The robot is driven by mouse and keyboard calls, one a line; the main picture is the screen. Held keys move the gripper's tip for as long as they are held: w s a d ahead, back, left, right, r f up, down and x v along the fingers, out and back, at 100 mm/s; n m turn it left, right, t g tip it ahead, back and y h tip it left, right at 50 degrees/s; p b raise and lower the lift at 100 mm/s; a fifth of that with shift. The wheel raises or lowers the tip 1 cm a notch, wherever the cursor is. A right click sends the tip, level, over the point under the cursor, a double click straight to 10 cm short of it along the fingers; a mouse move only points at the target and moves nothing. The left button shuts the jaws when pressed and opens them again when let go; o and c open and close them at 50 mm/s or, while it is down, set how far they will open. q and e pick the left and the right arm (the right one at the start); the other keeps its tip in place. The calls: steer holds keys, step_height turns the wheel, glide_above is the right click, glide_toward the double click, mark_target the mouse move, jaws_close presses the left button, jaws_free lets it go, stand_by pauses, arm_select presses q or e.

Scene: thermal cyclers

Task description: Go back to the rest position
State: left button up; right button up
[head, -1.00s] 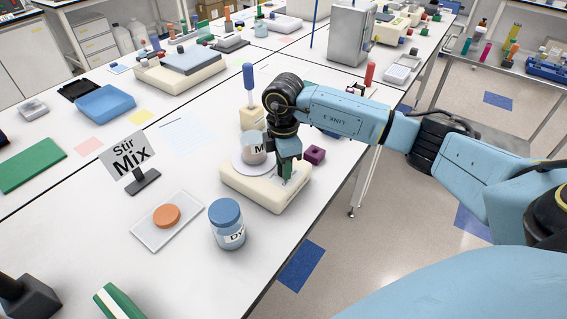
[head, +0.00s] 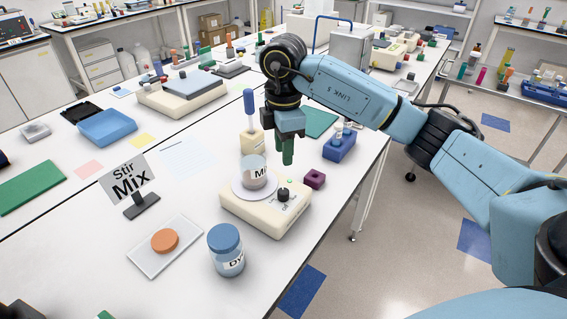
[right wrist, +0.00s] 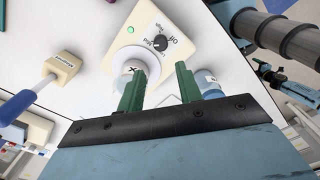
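My right gripper (head: 287,158) hangs fingers down above the stirrer's dial, clear of it. The right wrist view shows its two green fingers (right wrist: 158,92) apart with nothing held between them. The cream stirrer (head: 262,219) stands near the table's right edge, with a black dial (head: 283,195) on top that also shows in the wrist view (right wrist: 160,43). A small green light (right wrist: 130,30) shows beside the dial there. A glass beaker (head: 253,172) stands on the stirrer's round white plate (head: 240,187). My left gripper is in neither view.
A blue-lidded dye jar (head: 226,250) stands in front of the stirrer. A Stir Mix sign (head: 128,182), an orange disc (head: 165,241) on a clear plate, a blue-handled tool (head: 249,105) in a cream block, a purple block (head: 314,179) and a blue rack (head: 340,148) are around it.

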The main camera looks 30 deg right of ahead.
steer(key=shift+r, duration=0.4)
steer(key=shift+a, duration=0.1)
